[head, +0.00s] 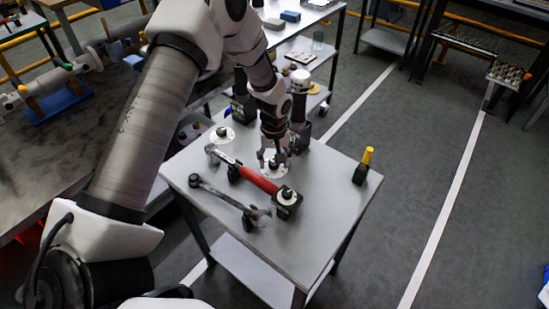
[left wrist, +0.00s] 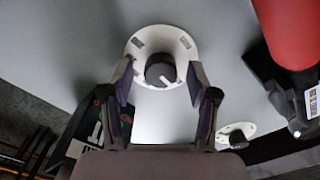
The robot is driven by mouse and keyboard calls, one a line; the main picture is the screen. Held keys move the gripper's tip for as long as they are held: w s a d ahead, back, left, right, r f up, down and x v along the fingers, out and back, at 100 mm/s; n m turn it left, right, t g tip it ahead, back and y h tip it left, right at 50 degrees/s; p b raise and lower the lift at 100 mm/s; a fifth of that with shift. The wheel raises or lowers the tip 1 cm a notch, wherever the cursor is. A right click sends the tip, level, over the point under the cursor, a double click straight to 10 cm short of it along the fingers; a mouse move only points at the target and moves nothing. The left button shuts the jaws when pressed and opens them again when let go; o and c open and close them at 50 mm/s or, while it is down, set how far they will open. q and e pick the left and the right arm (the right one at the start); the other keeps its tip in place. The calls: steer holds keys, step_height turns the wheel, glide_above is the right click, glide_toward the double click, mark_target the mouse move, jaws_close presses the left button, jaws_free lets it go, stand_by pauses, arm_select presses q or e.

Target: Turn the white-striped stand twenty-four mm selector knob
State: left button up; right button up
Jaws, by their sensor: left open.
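A black selector knob (left wrist: 161,70) with a white stripe sits on a round white plate (left wrist: 185,45) in the left wrist view. In the head view the plate (head: 266,156) is partly hidden by my left gripper (head: 273,162). The gripper points down over the knob. In the left wrist view the open fingers (left wrist: 163,85) stand on either side of the knob, apart from it. Whether they are down at the knob's height is hard to tell. My right gripper is not in view.
A second knob on a white plate (head: 222,133) stands to the left. A red-handled tool (head: 260,181) and a dark wrench (head: 228,201) lie in front. A black block with a white dial (head: 287,197) is close by. A yellow-topped item (head: 367,158) stands at right; the table's right front is clear.

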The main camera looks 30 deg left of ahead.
arm_select(q)
steer(key=shift+s+r, duration=0.15)
steer(key=c, duration=0.4)
jaws_close()
